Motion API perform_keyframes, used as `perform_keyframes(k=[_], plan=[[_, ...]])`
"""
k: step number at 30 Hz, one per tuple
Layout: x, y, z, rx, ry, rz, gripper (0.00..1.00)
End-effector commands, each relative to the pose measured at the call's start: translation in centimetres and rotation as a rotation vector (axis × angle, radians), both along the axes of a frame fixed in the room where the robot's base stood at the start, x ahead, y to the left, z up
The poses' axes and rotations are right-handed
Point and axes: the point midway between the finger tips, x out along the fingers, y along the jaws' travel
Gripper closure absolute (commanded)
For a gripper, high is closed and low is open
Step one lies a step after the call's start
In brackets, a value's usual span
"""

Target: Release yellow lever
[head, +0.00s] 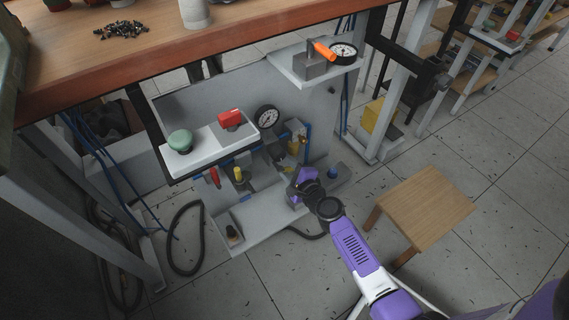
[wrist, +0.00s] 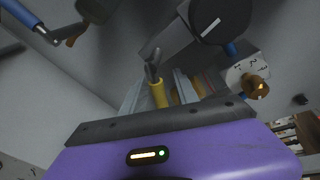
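A yellow lever (wrist: 159,94) with a bent metal stem stands just beyond my gripper (wrist: 160,88) in the wrist view. It lines up with the space between the pale finger shapes, but I cannot tell whether they touch it. In the head view my gripper (head: 303,178) is low in front of the grey panel, at the right side of its lower shelf. My gripper hides what is right behind it there. A yellow-topped part (head: 239,174) shows further left, and I cannot tell whether it is the same lever.
A white shelf with a green button (head: 180,140) and red switch (head: 230,118) overhangs at left. A wooden stool (head: 425,205) stands right of my arm.

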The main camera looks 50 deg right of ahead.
Motion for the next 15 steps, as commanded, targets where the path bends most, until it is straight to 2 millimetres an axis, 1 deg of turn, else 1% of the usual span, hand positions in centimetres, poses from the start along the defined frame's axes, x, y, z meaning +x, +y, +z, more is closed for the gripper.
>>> perform_keyframes(k=[9, 12, 15], plan=[[-4.4, 1.5, 1.1, 0.0, 0.002, 0.0, 0.64], [-5.6, 1.9, 1.4, 0.0, 0.002, 0.0, 0.64], [-6.4, 2.2, 1.6, -0.001, 0.002, 0.0, 0.64]])
